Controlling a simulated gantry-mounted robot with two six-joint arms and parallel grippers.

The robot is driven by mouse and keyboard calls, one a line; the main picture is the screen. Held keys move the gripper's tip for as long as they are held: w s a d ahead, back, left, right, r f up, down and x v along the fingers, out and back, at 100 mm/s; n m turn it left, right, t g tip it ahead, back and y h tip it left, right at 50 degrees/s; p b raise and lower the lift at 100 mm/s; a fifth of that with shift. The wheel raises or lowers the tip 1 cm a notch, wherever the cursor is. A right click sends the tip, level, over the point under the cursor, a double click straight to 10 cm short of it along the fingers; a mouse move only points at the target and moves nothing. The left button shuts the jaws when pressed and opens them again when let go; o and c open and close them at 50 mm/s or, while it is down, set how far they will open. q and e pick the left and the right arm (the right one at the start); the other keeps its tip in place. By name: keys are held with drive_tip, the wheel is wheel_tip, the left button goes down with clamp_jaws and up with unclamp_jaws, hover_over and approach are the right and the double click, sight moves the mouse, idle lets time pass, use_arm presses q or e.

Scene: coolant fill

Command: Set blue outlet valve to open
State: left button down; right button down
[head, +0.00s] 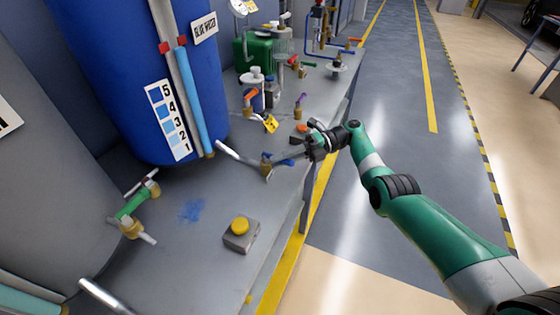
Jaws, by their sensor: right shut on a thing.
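The blue outlet valve (267,163) is a brass valve with a blue lever, on the metal pipe that runs from the foot of the blue tank (100,80). Its blue lever (284,162) points right, roughly across the pipe as far as I can tell. My right gripper (297,156) comes in from the right and is shut on the lever's outer end. The dark fingers hide part of the lever. My left gripper is not in view.
A grey box with a yellow button (240,228) sits on the bench in front. A green-handled valve (132,204) is at left. Valves with purple (300,101) and orange (250,98) handles and a green pump (253,52) stand behind. The floor aisle at right is clear.

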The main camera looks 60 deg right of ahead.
drive_tip(key=c, duration=0.8)
unclamp_jaws()
drive_tip(key=shift+o, duration=0.2)
drive_tip(key=b+v, duration=0.1)
drive_tip(key=v, duration=0.1)
drive_tip(key=b+v, duration=0.2)
drive_tip(key=f+b+v, duration=0.1)
drive_tip(key=b+v, duration=0.1)
drive_tip(key=shift+s+d+r, duration=0.15)
drive_tip(key=shift+s+d, duration=0.05)
drive_tip(key=shift+d, duration=0.1)
drive_tip(key=shift+s+d+r+b, duration=0.2)
drive_tip(key=shift+s+r+b, duration=0.1)
drive_tip(key=shift+b, duration=0.1)
drive_tip(key=shift+r, duration=0.15)
